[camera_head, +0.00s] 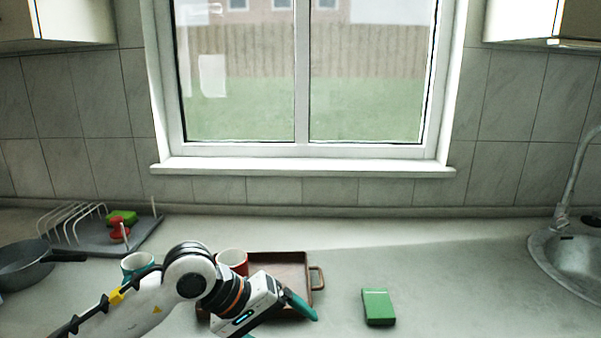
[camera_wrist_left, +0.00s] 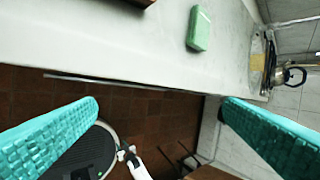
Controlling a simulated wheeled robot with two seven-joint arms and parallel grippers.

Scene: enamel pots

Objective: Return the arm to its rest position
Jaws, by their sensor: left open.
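My left arm reaches in from the lower left in the head view, in front of the tray. My left gripper (camera_head: 283,316) is low in the picture, between the brown tray (camera_head: 312,275) and the green block (camera_head: 378,306), with one teal finger clearly showing. In the left wrist view my left gripper (camera_wrist_left: 160,103) has its two teal fingers wide apart, with nothing between them. That view looks past the counter's front edge to the brown floor. The green block (camera_wrist_left: 199,28) lies on the counter there, apart from the fingers. My right gripper is not in view.
A red mug (camera_head: 232,259) stands by the tray and a teal mug (camera_head: 136,263) left of it, both partly behind my arm. A dish rack (camera_head: 75,222) and dark pan (camera_head: 24,268) are at left. A sink (camera_head: 570,258) is at right. The counter right of the block is clear.

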